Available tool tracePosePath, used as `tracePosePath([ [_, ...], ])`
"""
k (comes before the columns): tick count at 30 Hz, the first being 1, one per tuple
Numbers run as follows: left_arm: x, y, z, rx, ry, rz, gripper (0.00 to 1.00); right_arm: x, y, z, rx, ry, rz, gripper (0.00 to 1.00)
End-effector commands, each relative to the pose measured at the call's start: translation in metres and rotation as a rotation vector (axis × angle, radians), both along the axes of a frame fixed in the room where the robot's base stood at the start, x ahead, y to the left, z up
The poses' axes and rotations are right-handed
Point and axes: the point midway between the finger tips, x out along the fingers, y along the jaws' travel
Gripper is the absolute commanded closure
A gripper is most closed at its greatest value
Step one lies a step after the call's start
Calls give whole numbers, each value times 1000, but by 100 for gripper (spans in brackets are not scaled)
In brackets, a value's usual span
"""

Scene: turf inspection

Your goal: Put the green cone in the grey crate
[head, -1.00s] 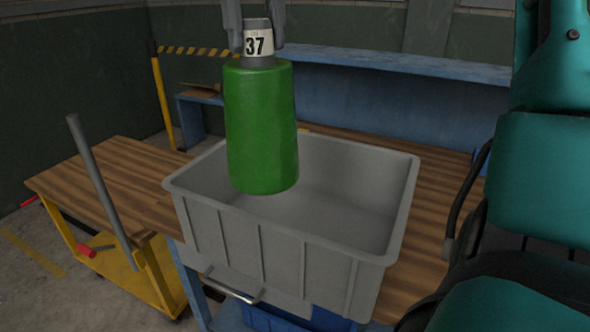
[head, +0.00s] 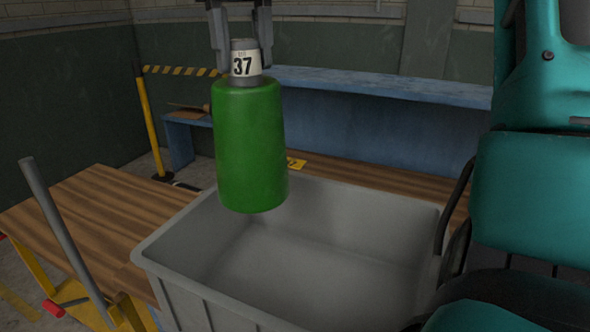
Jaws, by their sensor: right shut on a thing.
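The green cone (head: 250,145) hangs upright in the head view, with a grey neck and a white label reading 37 at its top. My right gripper (head: 243,62) is shut on that neck from above. The grey crate (head: 330,193) stands on a wooden-topped bench below. The cone's lower end overlaps the crate's back left part in the picture; I cannot tell exactly how high it hangs above the rim. The inside of the crate that shows is empty. My left gripper is not in view.
A wooden-topped yellow cart (head: 95,215) with a grey handle stands at the left. A blue shelf (head: 370,84) runs behind the bench. A yellow post (head: 151,122) with striped tape stands at the back left. A yellow tag (head: 295,163) lies behind the crate.

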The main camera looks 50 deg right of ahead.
Motion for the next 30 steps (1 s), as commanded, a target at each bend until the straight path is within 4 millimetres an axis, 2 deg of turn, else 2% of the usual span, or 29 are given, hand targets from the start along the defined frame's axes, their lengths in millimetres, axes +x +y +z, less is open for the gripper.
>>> tracePosePath([
  [5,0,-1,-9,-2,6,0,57,-1,0,-28,1,3,1,100],
  [10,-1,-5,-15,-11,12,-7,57,-1,0,-71,1,3,1,100],
  [18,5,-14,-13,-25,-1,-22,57,0,0,-133,1,3,0,100],
  [21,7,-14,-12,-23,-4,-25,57,0,0,-147,1,0,1,100],
  [30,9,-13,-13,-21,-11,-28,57,0,0,-168,1,0,0,100],
])
